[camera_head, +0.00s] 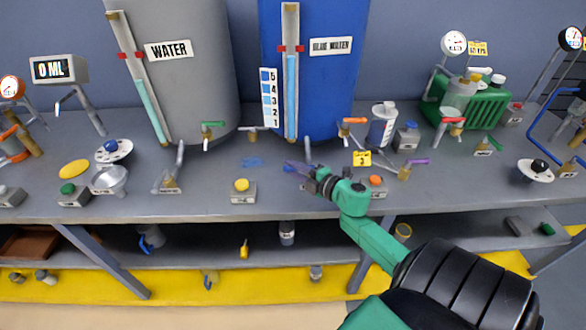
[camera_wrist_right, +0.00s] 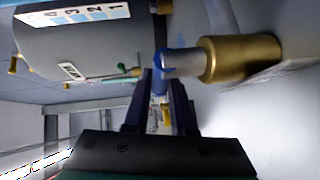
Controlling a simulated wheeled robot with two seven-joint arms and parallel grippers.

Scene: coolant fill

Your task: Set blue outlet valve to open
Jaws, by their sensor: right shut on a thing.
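My right gripper (camera_head: 292,167) is low over the bench in front of this pipe. In the right wrist view, its dark fingers (camera_wrist_right: 160,100) are closed around a blue handle (camera_wrist_right: 160,77). The handle sits at the end of a brass valve body (camera_wrist_right: 240,58) with a pale metal neck. In the head view my gripper hides this valve, and I cannot tell its handle's angle. My left gripper is not in view.
The grey water tank (camera_head: 185,70) stands left of the blue one.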

